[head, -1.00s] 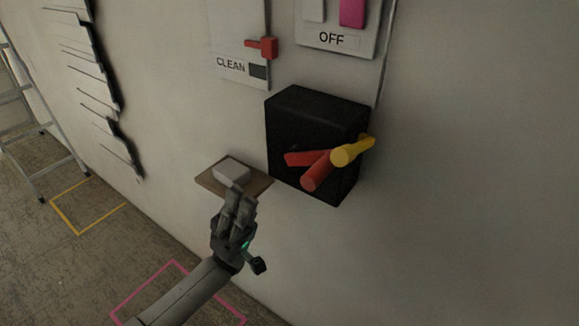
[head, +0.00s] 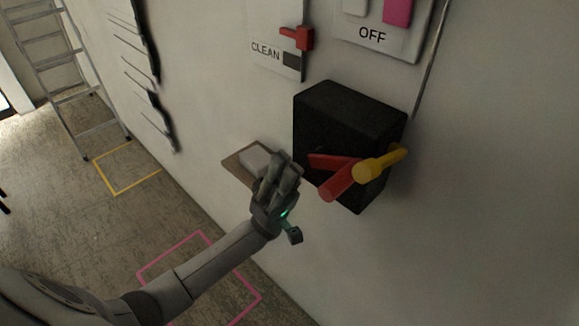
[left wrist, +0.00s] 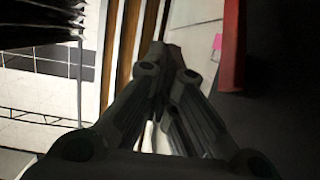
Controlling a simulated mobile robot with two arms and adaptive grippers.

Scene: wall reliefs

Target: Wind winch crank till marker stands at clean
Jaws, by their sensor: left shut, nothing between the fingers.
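The winch is a black box (head: 345,130) on the wall, with a red crank (head: 338,181) and a yellow crank handle (head: 379,166) on its front, the handle pointing right. Above it is a pale scale plate (head: 277,20) labelled CLEAN, with a dark patch beside the word. The red marker (head: 299,39) stands a little above that patch. My left gripper (head: 278,168) is shut and empty, left of the crank and apart from it. In the left wrist view its fingers (left wrist: 168,62) point away, with a red bar (left wrist: 232,45), probably the crank, at upper right. My right gripper is out of view.
A small wall shelf (head: 232,164) with a pale block (head: 254,157) is partly behind my left gripper. An OFF panel (head: 385,32) with a pink part is above right. A ladder (head: 70,85) stands far left. Yellow and pink outlines mark clear floor.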

